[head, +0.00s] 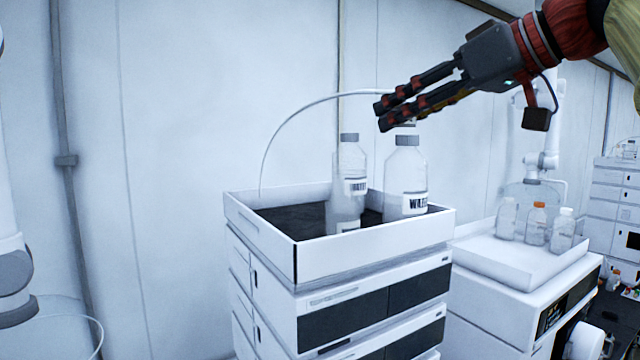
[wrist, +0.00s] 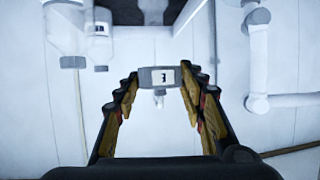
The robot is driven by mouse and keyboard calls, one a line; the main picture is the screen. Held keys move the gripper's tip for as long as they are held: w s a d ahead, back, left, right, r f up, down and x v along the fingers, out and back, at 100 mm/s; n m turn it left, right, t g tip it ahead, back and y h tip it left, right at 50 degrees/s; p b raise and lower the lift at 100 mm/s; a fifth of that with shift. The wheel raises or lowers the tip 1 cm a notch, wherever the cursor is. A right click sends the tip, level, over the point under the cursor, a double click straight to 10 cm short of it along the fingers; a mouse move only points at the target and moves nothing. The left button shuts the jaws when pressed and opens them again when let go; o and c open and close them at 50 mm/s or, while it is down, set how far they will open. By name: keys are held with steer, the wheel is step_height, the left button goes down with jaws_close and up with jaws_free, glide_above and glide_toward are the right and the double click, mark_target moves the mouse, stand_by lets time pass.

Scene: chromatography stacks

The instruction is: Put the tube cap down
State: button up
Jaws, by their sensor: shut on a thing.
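My gripper (head: 382,115) is shut on the tube cap, above the bottles in the tray. In the wrist view the grey tube cap (wrist: 159,77), with a dark mark on a pale label, sits between the tips of my gripper (wrist: 158,74). A short pale nub sticks out from it. In the head view the fingers mostly hide the cap. A thin white tube (head: 300,108) arcs from the tray's left side up to the fingertips.
A clear bottle (head: 350,180) and a larger labelled bottle (head: 407,175), both grey-capped, stand in the white-walled tray (head: 270,225) on stacked instrument modules. Small bottles, one orange-capped (head: 537,222), stand on the right-hand unit. The tray's left part is free.

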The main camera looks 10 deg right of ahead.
mark_target(346, 183)
steer(key=shift+s+a+r, duration=0.15)
steer(key=shift+s+r, duration=0.05)
steer(key=shift+s, duration=0.4)
steer(key=f+x, duration=0.1)
steer(key=x, duration=0.4)
steer(key=d+f+p+x, duration=0.1)
steer(key=x, duration=0.4)
steer(key=d+f+p+x, duration=0.1)
steer(key=x, duration=0.5)
steer(key=shift+s, duration=0.1)
steer(key=f, duration=0.3)
steer(key=shift+w+p, duration=0.2)
steer(key=shift+p, duration=0.2)
steer(key=shift+c, duration=0.5)
steer(key=shift+s+f, duration=0.15)
steer(key=shift+f, duration=0.1)
steer(key=shift+c, duration=0.6)
steer(key=shift+w, duration=0.3)
steer(key=o, duration=1)
steer(key=shift+o, duration=1.3)
steer(key=shift+s, duration=0.2)
steer(key=shift+o, duration=0.8)
steer(key=shift+w, duration=0.1)
